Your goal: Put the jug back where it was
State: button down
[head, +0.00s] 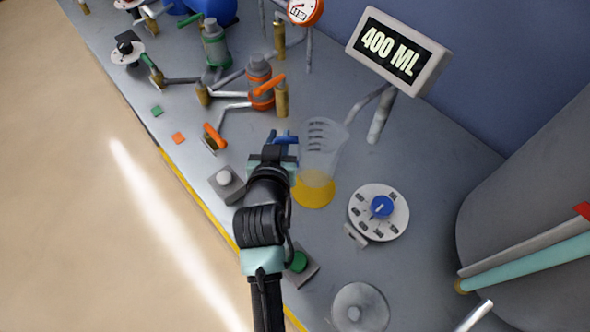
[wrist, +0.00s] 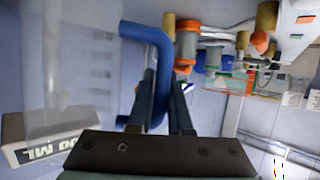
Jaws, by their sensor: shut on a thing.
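The jug (head: 316,165) is clear, with dark measuring marks and yellow-orange liquid in its lower part. It looks upright over the grey bench (head: 420,150); I cannot tell if its base touches the bench. My gripper (head: 281,147) is at the jug's left side, shut on its blue handle (head: 284,138). In the wrist view the blue handle (wrist: 152,32) passes between my fingers (wrist: 160,105), and the clear jug wall (wrist: 72,65) fills the left side. The arm and gripper partly hide the handle and the jug's left edge.
A display (head: 398,52) reads 400 ML behind the jug. A white dial with a blue knob (head: 381,208) is close on its right. A clear round object (head: 360,308), a button box (head: 226,182) and a green button (head: 298,262) are nearby. Pipes and valves (head: 262,85) stand behind left; a large grey cylinder (head: 520,190) is right.

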notch_tip(320, 180, down, 7)
jog(key=shift+r, duration=0.1)
jog(key=shift+b, duration=0.35)
jog(key=shift+f, duration=0.25)
jog(key=c, duration=0.8)
grip_release()
jog(key=shift+r, duration=0.1)
jog(key=shift+c, duration=0.2)
jog(key=shift+r, duration=0.1)
